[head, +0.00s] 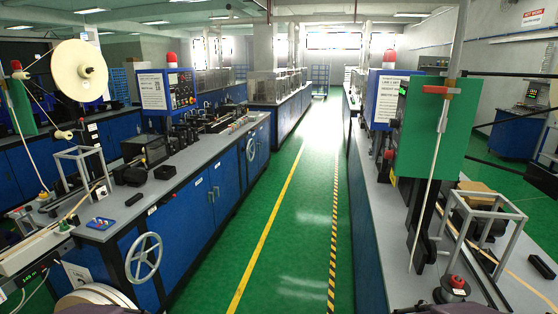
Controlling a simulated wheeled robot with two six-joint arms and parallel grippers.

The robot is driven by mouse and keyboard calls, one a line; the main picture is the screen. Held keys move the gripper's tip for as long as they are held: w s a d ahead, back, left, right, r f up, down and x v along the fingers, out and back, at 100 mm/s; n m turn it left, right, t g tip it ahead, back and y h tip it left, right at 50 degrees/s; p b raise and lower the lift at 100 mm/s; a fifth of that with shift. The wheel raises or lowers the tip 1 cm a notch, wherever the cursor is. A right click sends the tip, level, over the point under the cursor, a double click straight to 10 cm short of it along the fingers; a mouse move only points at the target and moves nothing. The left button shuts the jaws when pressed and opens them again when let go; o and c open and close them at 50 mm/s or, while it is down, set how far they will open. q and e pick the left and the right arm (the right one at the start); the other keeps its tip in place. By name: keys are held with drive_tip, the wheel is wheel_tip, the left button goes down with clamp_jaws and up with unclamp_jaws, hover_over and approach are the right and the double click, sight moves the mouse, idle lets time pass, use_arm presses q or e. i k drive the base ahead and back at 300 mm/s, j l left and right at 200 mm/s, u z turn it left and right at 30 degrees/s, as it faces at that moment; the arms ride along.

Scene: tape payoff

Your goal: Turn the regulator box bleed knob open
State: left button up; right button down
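I cannot tell for sure which thing is the regulator box or its bleed knob. A dark round part with a red top (455,284) stands on the right bench at the lower right. Neither gripper is in view. Only dark rounded shapes, perhaps parts of my arms, show at the bottom edge.
A left bench (200,190) carries a white tape reel (79,71), a small grey frame (82,170) and black fixtures. A handwheel (143,257) sticks out from its front. A green panel (435,135) stands over the right bench. The green aisle floor (290,230) is clear.

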sight(388, 155)
drive_tip(key=i+l+z, duration=0.1)
drive_tip(key=z, duration=0.4)
drive_tip(key=i+z, duration=0.1)
drive_tip(key=z, duration=0.35)
drive_tip(key=k, duration=0.2)
